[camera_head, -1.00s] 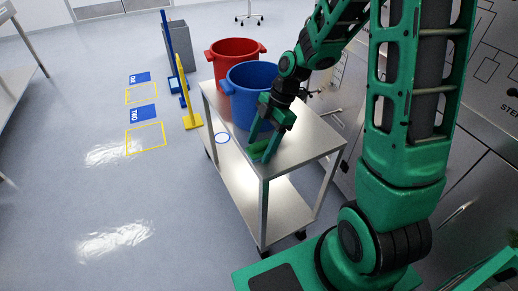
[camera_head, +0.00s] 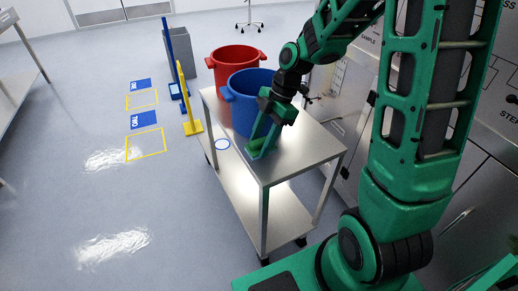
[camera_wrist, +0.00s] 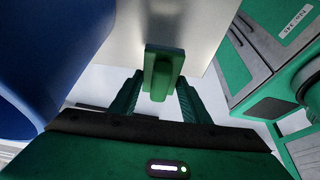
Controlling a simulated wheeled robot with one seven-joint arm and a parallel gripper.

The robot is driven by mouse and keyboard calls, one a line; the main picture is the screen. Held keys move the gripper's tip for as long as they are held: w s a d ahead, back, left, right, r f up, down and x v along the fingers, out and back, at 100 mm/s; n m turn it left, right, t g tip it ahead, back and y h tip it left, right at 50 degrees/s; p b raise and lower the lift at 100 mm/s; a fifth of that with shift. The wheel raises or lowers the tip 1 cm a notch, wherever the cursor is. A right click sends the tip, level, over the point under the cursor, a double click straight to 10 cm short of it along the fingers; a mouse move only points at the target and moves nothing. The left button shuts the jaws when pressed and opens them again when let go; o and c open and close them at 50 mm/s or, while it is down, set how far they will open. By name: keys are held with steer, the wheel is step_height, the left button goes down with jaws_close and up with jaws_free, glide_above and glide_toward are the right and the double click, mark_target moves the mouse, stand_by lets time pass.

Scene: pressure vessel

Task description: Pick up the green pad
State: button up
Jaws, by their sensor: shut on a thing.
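The green pad (camera_wrist: 162,72) is a small block with a raised grip, seen in the wrist view between the two fingers of my gripper (camera_wrist: 158,100). My gripper is shut on its raised grip. In the head view the pad (camera_head: 256,149) shows at the fingertips of my gripper (camera_head: 260,140), over the front part of the metal cart's top (camera_head: 290,155). The fingers partly hide it. I cannot tell whether it touches the cart top.
A blue bucket (camera_head: 246,100) stands on the cart close to my gripper, with a red bucket (camera_head: 233,60) behind it. A yellow post (camera_head: 187,100) and a grey bin (camera_head: 177,55) stand left. Metal cabinets line the right. Floor at left is open.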

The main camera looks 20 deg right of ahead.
steer(key=s+a+r, duration=0.6)
steer(key=a+r, duration=0.1)
steer(key=a, duration=0.3)
steer(key=o, duration=0.3)
steer(key=c, duration=0.6)
steer(key=shift+c, duration=0.2)
